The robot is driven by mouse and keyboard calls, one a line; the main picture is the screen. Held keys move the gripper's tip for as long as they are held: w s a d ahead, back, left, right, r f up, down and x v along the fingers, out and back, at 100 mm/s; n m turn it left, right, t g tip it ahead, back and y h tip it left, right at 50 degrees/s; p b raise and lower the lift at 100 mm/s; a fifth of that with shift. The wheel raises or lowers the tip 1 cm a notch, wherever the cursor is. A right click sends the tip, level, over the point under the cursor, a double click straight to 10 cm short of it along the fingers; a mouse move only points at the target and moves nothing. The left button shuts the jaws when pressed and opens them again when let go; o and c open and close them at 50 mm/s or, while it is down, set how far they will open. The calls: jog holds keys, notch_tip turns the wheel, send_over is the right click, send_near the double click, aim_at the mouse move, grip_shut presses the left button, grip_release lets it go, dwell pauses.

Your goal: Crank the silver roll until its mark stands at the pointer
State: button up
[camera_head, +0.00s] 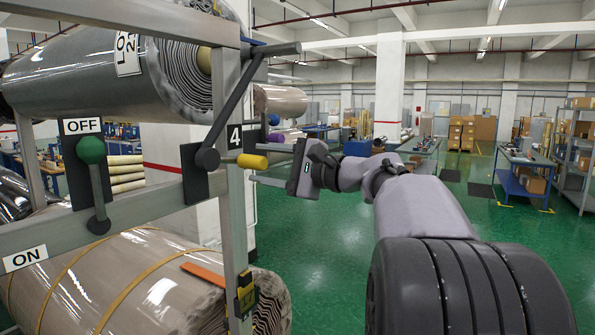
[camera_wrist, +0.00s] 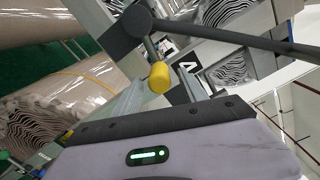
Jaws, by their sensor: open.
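A crank has a dark arm (camera_head: 232,105) slanting down from the upper rod to a hub, where a yellow handle (camera_head: 252,161) points right. The handle shows in the wrist view (camera_wrist: 158,77). My gripper (camera_head: 262,166) is open, its fingers above and below the handle's end; contact cannot be told. A grey, silvery wrapped roll (camera_head: 150,75) lies at upper left. A paler strapped roll (camera_head: 120,275) lies below, with an orange strip (camera_head: 203,273) near its right end. A yellow-and-black piece (camera_head: 245,293) on the post stands right of the strip. No mark shows clearly on the upper roll.
A metal frame post (camera_head: 234,225) with a "4" plate stands behind the handle. A lever with a green knob (camera_head: 91,150) stands up by the OFF sign (camera_head: 82,126); the ON sign (camera_head: 25,259) is lower. Green floor (camera_head: 325,260) is open to the right.

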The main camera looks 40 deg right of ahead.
jog(key=b+v, duration=0.1)
jog(key=v, duration=1.2)
jog(key=shift+s, duration=0.4)
jog(key=a+f+n+g+b, duration=0.5)
jog(key=a+f+g+b, duration=0.45)
jog(key=a+f, duration=1.5)
jog(key=s+a+f+n+h+b, duration=0.1)
jog(key=s+a+f+n+b, duration=0.1)
jog(key=s+f, duration=0.3)
jog(key=s+a+f+n+g+h+b, duration=0.1)
jog(key=s+f+n+b, duration=0.3)
jog(key=f, duration=0.9)
jog(key=s+a+f+n+h+b, duration=0.2)
jog(key=s+f, duration=0.4)
jog(key=f, duration=0.3)
jog(key=a+n+b, duration=0.1)
jog(key=a+b, duration=0.1)
jog(key=shift+s+g+b, duration=0.25)
jog(key=shift+g+b, duration=0.05)
jog(key=shift+g, duration=0.05)
jog(key=shift+f, duration=0.1)
